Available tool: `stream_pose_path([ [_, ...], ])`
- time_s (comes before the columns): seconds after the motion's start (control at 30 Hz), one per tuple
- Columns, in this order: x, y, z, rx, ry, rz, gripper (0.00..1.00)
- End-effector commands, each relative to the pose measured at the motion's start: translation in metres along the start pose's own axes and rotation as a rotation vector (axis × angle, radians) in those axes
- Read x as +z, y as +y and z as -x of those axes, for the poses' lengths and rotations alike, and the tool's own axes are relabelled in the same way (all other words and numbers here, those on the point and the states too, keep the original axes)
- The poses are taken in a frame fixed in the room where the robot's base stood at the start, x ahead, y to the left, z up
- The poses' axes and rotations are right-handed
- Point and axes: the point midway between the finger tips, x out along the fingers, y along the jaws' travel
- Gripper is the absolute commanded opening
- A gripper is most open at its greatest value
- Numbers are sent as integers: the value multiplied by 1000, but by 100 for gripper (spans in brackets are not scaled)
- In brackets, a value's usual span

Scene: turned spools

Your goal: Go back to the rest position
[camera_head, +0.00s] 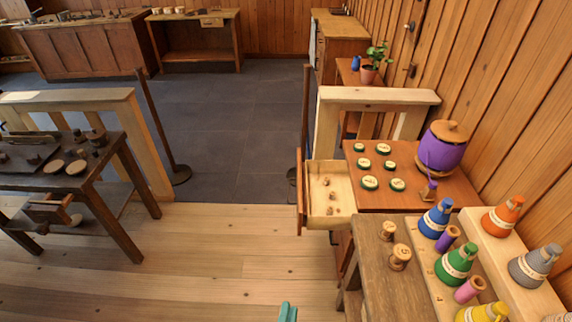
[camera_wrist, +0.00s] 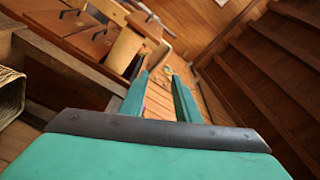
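My gripper (camera_wrist: 160,82) shows in the wrist view as two teal fingers. The fingers are apart with nothing held between them, and floor boards show in the gap. In the head view only a small teal piece of my gripper (camera_head: 288,311) shows at the bottom edge, left of the wooden bench (camera_head: 395,290). It is over or in front of the light floor; its height cannot be told. The rest of my arm is hidden in the head view.
Colored cone spools stand on the right bench, among them a green one (camera_head: 456,262). A drawer (camera_head: 340,205) with small wooden pieces stands open beside the red-brown table (camera_head: 420,194) bearing a purple pot (camera_head: 441,150). A dark table (camera_head: 100,175) is at left. Floor between is clear.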

Motion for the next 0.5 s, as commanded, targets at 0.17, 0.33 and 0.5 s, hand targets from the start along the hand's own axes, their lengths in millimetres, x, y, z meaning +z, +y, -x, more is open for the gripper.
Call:
stream_pose_path([
  [0.17,-20,-18,48,-14,-57,188,29],
  [0.33,-38,-39,88,-21,-111,373,29],
  [0.5,-54,-61,124,-19,-167,556,29],
])
